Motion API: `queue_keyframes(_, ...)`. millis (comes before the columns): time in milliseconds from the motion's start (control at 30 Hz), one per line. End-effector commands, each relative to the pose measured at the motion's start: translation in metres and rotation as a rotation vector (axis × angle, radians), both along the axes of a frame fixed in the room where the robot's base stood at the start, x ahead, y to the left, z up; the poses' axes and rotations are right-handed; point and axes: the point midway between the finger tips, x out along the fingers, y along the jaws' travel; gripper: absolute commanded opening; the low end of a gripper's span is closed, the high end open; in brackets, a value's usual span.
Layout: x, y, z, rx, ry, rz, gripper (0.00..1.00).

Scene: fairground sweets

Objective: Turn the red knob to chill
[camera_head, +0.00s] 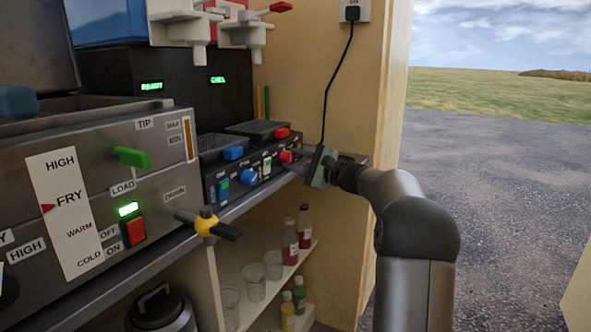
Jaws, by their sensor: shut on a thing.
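The red knob (286,156) is at the right end of the front of a black appliance (210,188) on the counter. My gripper (298,157) reaches in from the right and is shut on the red knob. The fingers partly cover the knob and the panel's right end. The small labels by the knob are too small to read, so I cannot tell which setting it points to.
Left of the red knob are a blue knob (249,177) and lit green switches. A grey fryer panel (95,185) with a green lever (130,157) and a yellow-hubbed tap (206,222) stands at left. A black cord (337,85) hangs behind my gripper. Bottles and glasses stand below.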

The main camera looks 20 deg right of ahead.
Motion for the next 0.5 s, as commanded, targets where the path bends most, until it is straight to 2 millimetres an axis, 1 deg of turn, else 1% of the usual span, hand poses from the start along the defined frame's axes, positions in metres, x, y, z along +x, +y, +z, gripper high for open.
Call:
queue_keyframes(33,-0.0002,-0.0009,-0.0025,-0.015,-0.01,-0.001,0.08)
queue_keyframes(200,-0.0001,-0.0011,-0.0012,-0.046,-0.034,-0.002,0.08)
queue_keyframes(500,0.0,-0.0011,0.0001,-0.057,-0.043,-0.001,0.08)
